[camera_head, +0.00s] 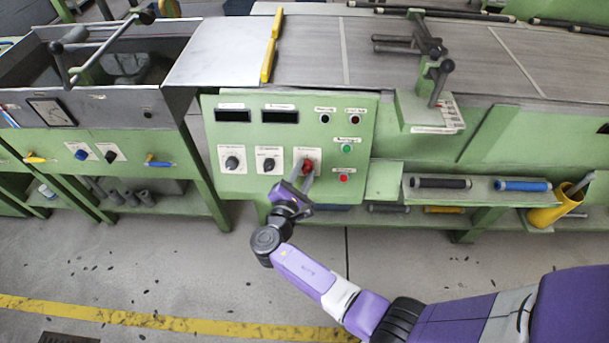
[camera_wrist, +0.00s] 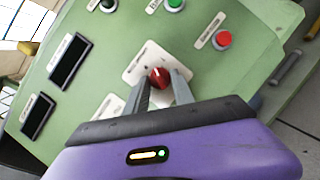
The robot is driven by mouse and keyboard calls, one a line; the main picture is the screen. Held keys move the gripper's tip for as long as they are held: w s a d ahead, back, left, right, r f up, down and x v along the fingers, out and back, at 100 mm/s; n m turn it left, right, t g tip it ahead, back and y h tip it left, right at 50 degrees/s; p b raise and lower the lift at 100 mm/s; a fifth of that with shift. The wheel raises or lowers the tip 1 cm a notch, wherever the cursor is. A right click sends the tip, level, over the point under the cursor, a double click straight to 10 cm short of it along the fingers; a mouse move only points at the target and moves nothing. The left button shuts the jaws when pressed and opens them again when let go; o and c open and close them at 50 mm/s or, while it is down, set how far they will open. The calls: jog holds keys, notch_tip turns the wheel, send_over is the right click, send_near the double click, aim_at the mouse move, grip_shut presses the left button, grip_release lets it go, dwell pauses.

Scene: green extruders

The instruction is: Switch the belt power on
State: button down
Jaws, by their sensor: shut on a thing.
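A red rotary knob (camera_head: 307,166) sits on a white plate on the green control panel (camera_head: 216,128). In the wrist view the red knob (camera_wrist: 160,78) shows between my two fingertips, on its white plate (camera_wrist: 139,62). My gripper (camera_head: 305,178) reaches the panel from below, and it also shows in the wrist view (camera_wrist: 163,84). Its fingers are on either side of the knob and shut on it. The knob's white pointer line is visible in the wrist view. The panel labels are too small to read.
Left of the red knob are two black knobs, one black knob (camera_head: 267,164) beside it and another black knob (camera_head: 232,163) farther left. A green button (camera_head: 347,148) and a red button (camera_head: 343,177) are close on the right. A lower shelf (camera_head: 420,191) with rollers lies right of the panel.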

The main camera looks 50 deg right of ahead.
jog(key=m+g, duration=0.1)
jog(key=m, duration=0.2)
jog(key=m+g+y, duration=0.1)
jog(key=m, duration=0.2)
jog(key=shift+w+r+m+g+b, duration=0.1)
jog(key=shift+r+m+g+b, duration=0.05)
jog(key=shift+m+g+b, duration=0.15)
jog(key=shift+y, duration=0.3)
jog(key=c, duration=1.1)
grip_release()
jog(key=shift+r, duration=0.1)
jog(key=shift+a, duration=0.15)
jog(key=v, duration=0.7)
jog(key=shift+a, duration=0.25)
